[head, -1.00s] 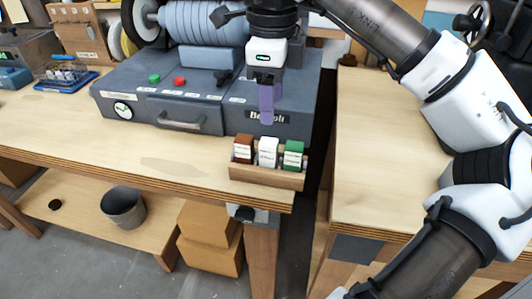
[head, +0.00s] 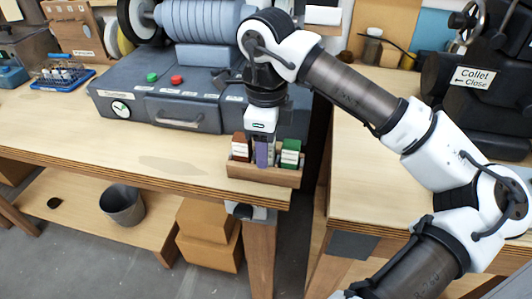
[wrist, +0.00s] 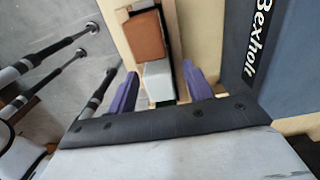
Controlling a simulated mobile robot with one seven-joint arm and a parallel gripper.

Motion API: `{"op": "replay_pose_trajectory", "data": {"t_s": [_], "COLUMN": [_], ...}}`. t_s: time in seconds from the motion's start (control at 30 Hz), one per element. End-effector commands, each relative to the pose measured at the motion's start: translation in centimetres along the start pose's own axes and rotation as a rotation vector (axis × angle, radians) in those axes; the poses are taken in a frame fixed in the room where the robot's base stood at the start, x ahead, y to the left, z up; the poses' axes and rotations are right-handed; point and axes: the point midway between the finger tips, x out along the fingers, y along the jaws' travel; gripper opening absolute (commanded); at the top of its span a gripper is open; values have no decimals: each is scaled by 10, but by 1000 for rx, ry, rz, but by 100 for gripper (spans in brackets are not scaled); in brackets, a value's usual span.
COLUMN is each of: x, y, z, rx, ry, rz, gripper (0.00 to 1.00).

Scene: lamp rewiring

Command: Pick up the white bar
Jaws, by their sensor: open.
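The wooden holder (head: 262,175) sits near the right front edge of the bench. It holds a brown bar (head: 240,148), the white bar and a green bar (head: 291,152) in a row. In the wrist view the white bar (wrist: 158,80) lies between the brown bar (wrist: 145,38) and the partly hidden green bar. My gripper (head: 262,158) points down over the middle of the holder, hiding most of the white bar in the head view. In the wrist view my gripper (wrist: 160,78) is open, with one purple finger on either side of the white bar. Contact cannot be told.
A grey machine (head: 180,100) with a drawer and buttons stands just behind the holder. A blue rack (head: 65,78) is at the left. A gap separates this bench from the right-hand bench (head: 365,140). The bench front left of the holder is clear.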

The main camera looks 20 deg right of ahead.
Motion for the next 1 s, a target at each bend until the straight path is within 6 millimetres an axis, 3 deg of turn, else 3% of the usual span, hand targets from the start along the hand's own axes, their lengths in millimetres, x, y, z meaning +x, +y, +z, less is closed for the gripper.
{"op": "replay_pose_trajectory", "data": {"t_s": [0.07, 0.47, 0.83, 1.0], "x": [0, 0, -3, -16], "y": [0, 0, 0, 1], "z": [0, 0, 1, 6], "rx": [0, 0, -1, -4], "ry": [0, 0, 0, 0], "rz": [0, 0, 0, 0], "gripper": [51, 0, 0, 0]}}
